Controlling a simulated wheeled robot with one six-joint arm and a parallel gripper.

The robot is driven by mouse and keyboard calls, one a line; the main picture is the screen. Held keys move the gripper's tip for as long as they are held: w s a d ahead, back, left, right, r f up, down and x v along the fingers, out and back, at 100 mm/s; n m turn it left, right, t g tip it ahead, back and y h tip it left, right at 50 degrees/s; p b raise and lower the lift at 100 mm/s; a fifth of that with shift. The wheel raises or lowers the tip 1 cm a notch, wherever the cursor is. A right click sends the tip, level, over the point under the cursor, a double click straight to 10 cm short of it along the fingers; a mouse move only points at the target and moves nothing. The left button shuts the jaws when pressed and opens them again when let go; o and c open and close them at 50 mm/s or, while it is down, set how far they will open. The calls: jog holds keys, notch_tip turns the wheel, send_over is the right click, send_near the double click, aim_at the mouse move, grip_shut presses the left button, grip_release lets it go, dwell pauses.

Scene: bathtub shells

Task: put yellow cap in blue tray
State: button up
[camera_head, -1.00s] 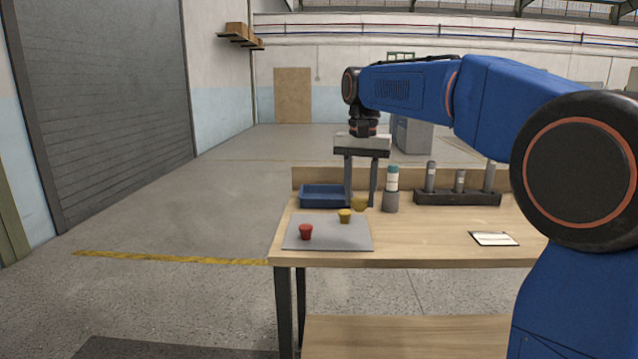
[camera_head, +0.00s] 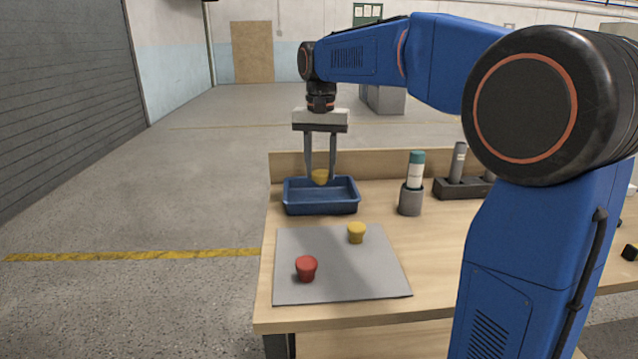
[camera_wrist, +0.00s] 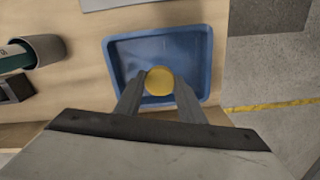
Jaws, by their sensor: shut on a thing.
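A yellow cap (camera_head: 320,177) is between the fingertips of my gripper (camera_head: 320,176), which is shut on it. The cap is held over the blue tray (camera_head: 320,207), at about the height of its rim or above; the exact gap cannot be told. In the wrist view the held cap (camera_wrist: 159,82) shows between the fingers, with the tray (camera_wrist: 122,62) below and around it. The tray looks otherwise empty. A second yellow cap (camera_head: 356,232) stands on the grey mat (camera_head: 335,255), away from my gripper.
A red cap (camera_head: 306,268) stands on the mat's near left. A green-topped bottle (camera_head: 415,170) sits in a grey cup (camera_head: 410,202) right of the tray. A dark rack (camera_head: 465,188) with grey cylinders is further right. A low wooden board (camera_head: 380,162) edges the table's back.

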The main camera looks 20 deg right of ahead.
aim_at(321, 183)
jog(key=shift+f, duration=2.4)
jog(key=shift+f, duration=0.1)
jog(key=o, duration=1)
notch_tip(321, 183, up, 12)
jog(key=shift+f, duration=0.15)
jog(key=shift+r, duration=0.3)
